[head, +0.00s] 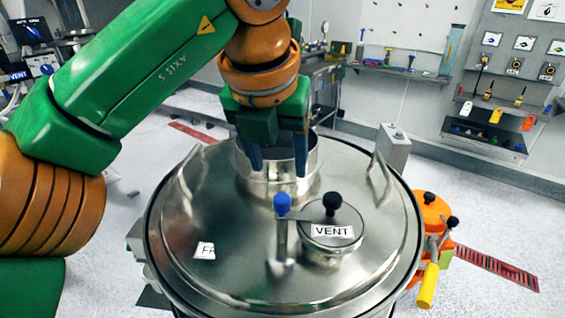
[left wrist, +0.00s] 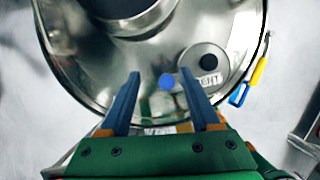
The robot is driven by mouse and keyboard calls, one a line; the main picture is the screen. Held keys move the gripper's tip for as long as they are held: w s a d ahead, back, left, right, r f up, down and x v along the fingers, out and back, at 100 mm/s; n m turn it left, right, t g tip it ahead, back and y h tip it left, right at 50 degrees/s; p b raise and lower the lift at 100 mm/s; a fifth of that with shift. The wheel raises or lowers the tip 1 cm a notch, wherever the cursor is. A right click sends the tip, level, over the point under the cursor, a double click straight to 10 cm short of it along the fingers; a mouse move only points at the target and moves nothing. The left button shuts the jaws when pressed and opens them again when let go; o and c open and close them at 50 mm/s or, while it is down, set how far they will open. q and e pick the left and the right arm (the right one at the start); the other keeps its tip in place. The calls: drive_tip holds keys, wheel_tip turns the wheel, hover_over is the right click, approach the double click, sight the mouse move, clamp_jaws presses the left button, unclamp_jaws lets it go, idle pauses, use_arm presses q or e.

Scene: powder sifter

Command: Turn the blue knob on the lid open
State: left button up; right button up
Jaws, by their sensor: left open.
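The blue knob (head: 283,205) tops a small metal lever on the round steel lid (head: 225,275), just left of a smaller cap labelled VENT (head: 332,231). My left gripper (head: 278,165) is open and empty, its blue fingers pointing down above the lid. In the head view it shows beyond the knob, in front of the open steel collar (head: 310,165). In the left wrist view the blue knob (left wrist: 166,82) appears between the fingertips (left wrist: 159,77), apart from both. The exact height gap cannot be told. My right gripper is not in view.
The VENT cap carries a black knob (head: 332,201) close right of the blue one. Upright handles (head: 381,175) stand on the lid. A yellow-handled orange device (head: 432,220) is beside the vessel at right. A wall shelf (head: 490,115) is at the back right.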

sight(282, 196)
use_arm(q)
drive_tip(key=shift+s+x, duration=0.2)
drive_tip(key=shift+x, duration=0.75)
drive_tip(key=s+f, duration=0.2)
drive_tip(key=s, duration=0.1)
drive_tip(key=shift+s+d, duration=0.1)
drive_tip(key=shift+s, duration=0.2)
drive_tip(key=shift+w+f, duration=0.2)
drive_tip(key=shift+f, duration=0.1)
drive_tip(key=shift+w+d+f, duration=0.1)
drive_tip(key=shift+w+f, duration=0.1)
drive_tip(key=shift+w, duration=0.25)
drive_tip(key=shift+w+f, duration=0.2)
drive_tip(key=shift+w, duration=0.45)
drive_tip(key=shift+c, duration=1)
drive_tip(key=shift+s+r, duration=0.1)
drive_tip(key=shift+s, duration=0.15)
clamp_jaws()
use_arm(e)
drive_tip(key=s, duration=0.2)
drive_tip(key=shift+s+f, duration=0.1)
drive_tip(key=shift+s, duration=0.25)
